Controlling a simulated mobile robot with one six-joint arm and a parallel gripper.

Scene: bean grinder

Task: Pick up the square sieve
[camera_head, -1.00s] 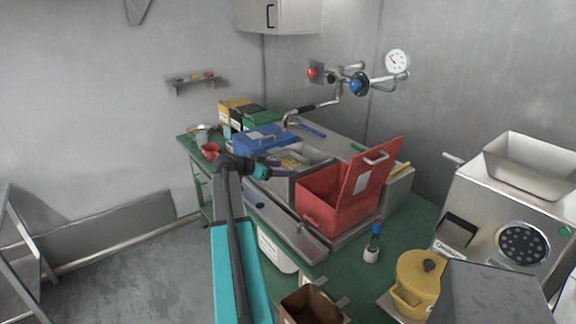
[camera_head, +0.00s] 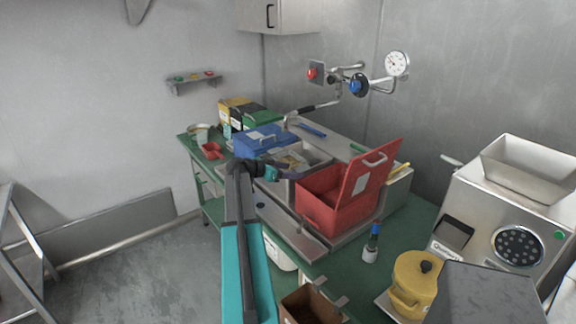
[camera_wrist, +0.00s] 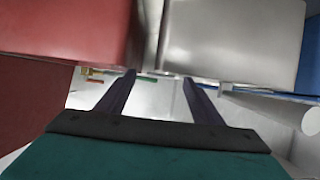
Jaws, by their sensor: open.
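A grey metal square-sided container (camera_head: 312,154) stands between the blue box and the red box, with tan and yellowish contents (camera_head: 288,163) inside. I cannot tell whether it is the square sieve or holds it. In the wrist view a plain grey metal wall (camera_wrist: 232,42) fills the upper right, most likely the same container. My gripper (camera_wrist: 159,80) is open and empty, its two dark fingers pointing toward the gap between that wall and a red surface. In the head view my gripper (camera_head: 273,173) is at the container's near side; its fingertips are hard to make out.
The red box (camera_head: 325,204) with its raised lid is close right of my gripper in the head view. The blue box (camera_head: 262,138) is just behind. A red scoop (camera_head: 212,151) lies on the green bench. A yellow pot (camera_head: 414,283) and steel grinder (camera_head: 505,215) stand right.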

